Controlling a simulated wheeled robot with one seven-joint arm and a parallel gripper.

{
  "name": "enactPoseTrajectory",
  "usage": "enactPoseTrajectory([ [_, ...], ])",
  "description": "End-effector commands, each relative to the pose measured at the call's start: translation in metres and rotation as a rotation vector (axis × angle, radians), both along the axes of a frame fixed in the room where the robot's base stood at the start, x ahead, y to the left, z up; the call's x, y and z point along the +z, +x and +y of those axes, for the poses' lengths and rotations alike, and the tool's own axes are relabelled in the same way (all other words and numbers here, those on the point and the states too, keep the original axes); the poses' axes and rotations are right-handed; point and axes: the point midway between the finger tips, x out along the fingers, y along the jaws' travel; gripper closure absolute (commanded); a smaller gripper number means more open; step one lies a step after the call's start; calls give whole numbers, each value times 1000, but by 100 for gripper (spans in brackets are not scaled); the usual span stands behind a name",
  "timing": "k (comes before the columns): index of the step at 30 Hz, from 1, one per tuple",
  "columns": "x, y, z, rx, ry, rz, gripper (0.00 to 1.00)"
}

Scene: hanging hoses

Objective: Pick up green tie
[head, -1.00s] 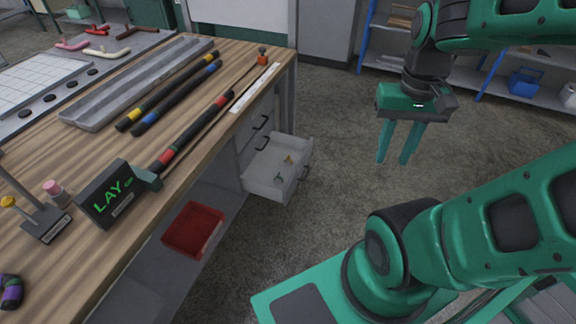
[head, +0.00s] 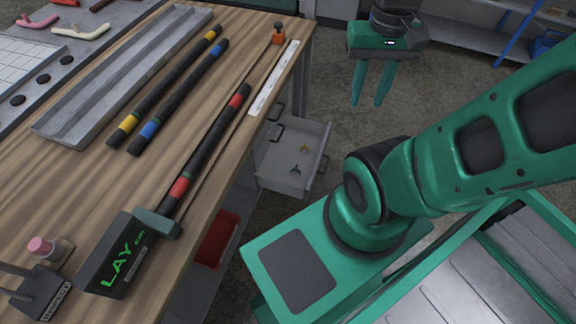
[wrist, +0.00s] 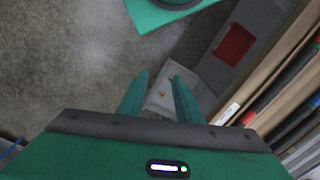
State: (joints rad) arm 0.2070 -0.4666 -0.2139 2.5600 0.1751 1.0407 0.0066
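A small green piece (head: 295,169), which looks like the green tie, lies in the open drawer (head: 268,178) under the bench's right edge. A small yellow piece (head: 304,148) lies behind it in the same drawer. My gripper (head: 368,104) hangs fingers down to the right of the drawer and higher, apart from it. Its two fingers are parted with nothing between them. In the wrist view the fingers (wrist: 160,76) are also parted. The drawer shows beyond them with the yellow piece (wrist: 163,94) visible; the green piece cannot be made out there.
The wooden bench (head: 75,185) fills the left, with striped hoses (head: 205,150), a grey channel tray (head: 120,80) and a black "LAY" display (head: 116,262) on it. A red bin (head: 216,240) sits below. Open floor lies right of the drawer.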

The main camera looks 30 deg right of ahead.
Motion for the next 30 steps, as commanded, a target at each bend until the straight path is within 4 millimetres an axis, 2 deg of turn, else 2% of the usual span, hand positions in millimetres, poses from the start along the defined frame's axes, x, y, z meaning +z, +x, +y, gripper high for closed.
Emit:
enactPoseTrajectory([
  [6, 0, 0, 0, 0, 0, 0, 69],
  [8, 0, 0, 0, 0, 0, 0, 61],
  [10, 4, -10, 0, 6, -1, -13, 61],
  [13, 2, 0, -4, 29, -5, -12, 61],
  [20, -21, 58, -19, 169, -25, -8, 61],
  [26, -56, 115, -37, 317, -39, -13, 61],
  [30, -88, 152, -47, 417, -44, -17, 61],
])
